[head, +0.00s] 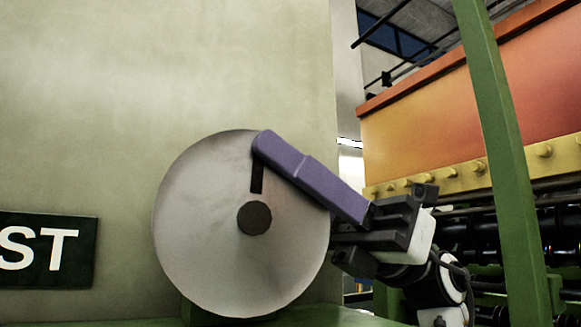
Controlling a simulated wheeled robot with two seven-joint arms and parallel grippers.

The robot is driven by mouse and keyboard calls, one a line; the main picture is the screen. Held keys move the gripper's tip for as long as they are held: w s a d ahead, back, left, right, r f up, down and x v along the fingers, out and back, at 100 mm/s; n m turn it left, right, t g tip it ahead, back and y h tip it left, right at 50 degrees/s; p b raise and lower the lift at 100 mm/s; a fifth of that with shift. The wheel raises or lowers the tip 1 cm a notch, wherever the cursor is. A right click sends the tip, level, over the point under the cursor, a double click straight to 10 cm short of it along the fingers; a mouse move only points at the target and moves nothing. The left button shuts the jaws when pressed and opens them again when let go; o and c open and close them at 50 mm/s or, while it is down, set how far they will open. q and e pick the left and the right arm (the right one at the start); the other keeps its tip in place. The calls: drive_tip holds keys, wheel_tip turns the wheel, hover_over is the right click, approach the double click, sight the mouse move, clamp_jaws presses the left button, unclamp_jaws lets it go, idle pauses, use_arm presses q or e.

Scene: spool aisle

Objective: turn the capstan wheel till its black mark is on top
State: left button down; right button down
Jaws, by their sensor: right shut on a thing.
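The capstan wheel (205,235) is a pale grey disc facing me, with a dark round hub (254,217) at its middle. Its black mark (257,178) is a short bar almost straight above the hub, and its upper end meets the purple bar. My right gripper (368,215) is at the wheel's right side, shut on the lower end of a purple bar (310,178). The bar slants up and left across the wheel's upper right to its top rim. I cannot tell whether it is fixed to the wheel. My left gripper is not in view.
A pale green wall (170,80) stands behind the wheel. A dark sign reading "ST" (70,255) is at the left. A green post (505,150) and an orange machine (430,125) with a row of yellow pegs stand at the right, beyond my right arm.

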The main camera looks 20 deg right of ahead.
drive_tip(key=c, duration=1.5)
unclamp_jaws()
drive_tip(key=v, duration=0.9)
drive_tip(key=shift+w+d+b, duration=0.1)
drive_tip(key=shift+b, duration=0.2)
drive_tip(key=shift+d+f, duration=0.3)
drive_tip(key=shift+d, duration=0.25)
